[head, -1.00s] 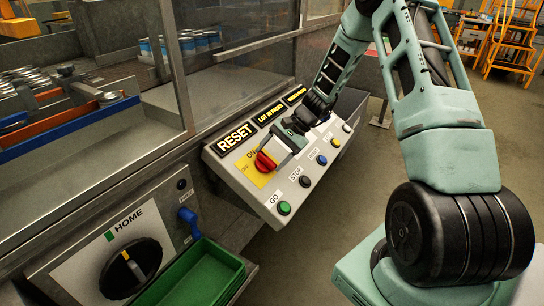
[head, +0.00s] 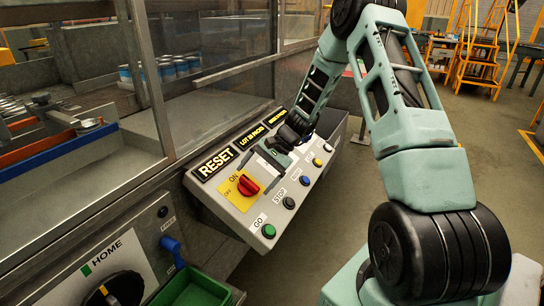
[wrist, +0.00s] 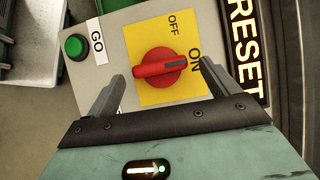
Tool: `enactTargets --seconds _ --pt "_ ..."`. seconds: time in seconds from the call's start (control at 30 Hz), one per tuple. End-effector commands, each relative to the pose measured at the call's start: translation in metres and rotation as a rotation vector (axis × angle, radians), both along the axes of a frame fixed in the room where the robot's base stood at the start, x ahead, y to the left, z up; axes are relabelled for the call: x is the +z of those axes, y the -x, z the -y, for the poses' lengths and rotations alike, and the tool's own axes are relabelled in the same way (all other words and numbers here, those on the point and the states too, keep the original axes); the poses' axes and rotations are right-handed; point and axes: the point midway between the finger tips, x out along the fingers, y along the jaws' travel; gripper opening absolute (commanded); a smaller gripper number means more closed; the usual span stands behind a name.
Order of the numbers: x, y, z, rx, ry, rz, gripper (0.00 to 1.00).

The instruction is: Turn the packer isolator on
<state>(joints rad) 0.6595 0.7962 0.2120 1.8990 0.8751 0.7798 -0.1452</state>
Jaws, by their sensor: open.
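The isolator is a red rotary knob (head: 248,185) on a yellow plate marked ON and OFF, on the sloped control panel. In the wrist view the knob (wrist: 160,68) has its dark pointer line toward the ON label. My gripper (head: 268,158) is open and empty, just above and to the right of the knob in the head view. In the wrist view its two fingers (wrist: 160,78) stand wide on either side of the knob and do not appear to touch it. Nothing hides the knob in either view.
A green GO button (head: 268,231) and a black STOP button (head: 289,203) sit close to the knob. The RESET sign (head: 217,163) is behind it. A metal guard frame stands at left. A green tray (head: 190,289) and a HOME dial panel are at lower left.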

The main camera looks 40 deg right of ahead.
Motion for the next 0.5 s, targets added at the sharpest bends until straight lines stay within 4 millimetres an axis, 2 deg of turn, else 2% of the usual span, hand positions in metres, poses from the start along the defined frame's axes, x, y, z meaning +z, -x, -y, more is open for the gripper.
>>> enactTargets --seconds 0.5 --pt "0.084 0.027 0.072 -0.006 0.004 0.004 0.87"
